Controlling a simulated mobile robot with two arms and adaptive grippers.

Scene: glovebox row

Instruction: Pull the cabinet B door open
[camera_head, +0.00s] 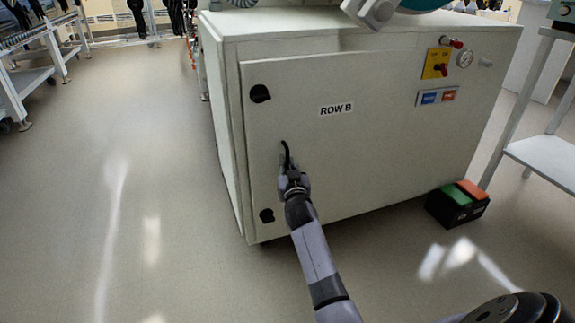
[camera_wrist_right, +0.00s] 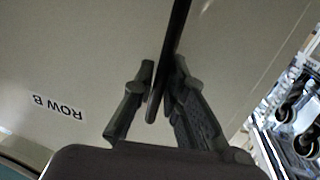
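The cabinet B door (camera_head: 375,135) is a pale panel labelled "ROW B" on the front of a large white cabinet. It looks closed, flush with the front. Its black bar handle (camera_head: 287,152) is near the left side, between two round black knobs. My right gripper (camera_head: 290,176) is at the handle in the head view, and its fingers hide the lower part. In the right wrist view the handle (camera_wrist_right: 168,66) runs between the nearly closed fingers, close against the right one. The label shows upside down there. My left gripper is not in view.
A black box with green and red tops (camera_head: 458,203) sits on the floor by the cabinet's right end. A white side table (camera_head: 545,160) stands at the right. The floor (camera_head: 130,200) left of the cabinet is clear. A yellow switch plate (camera_head: 437,63) is upper right on the front.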

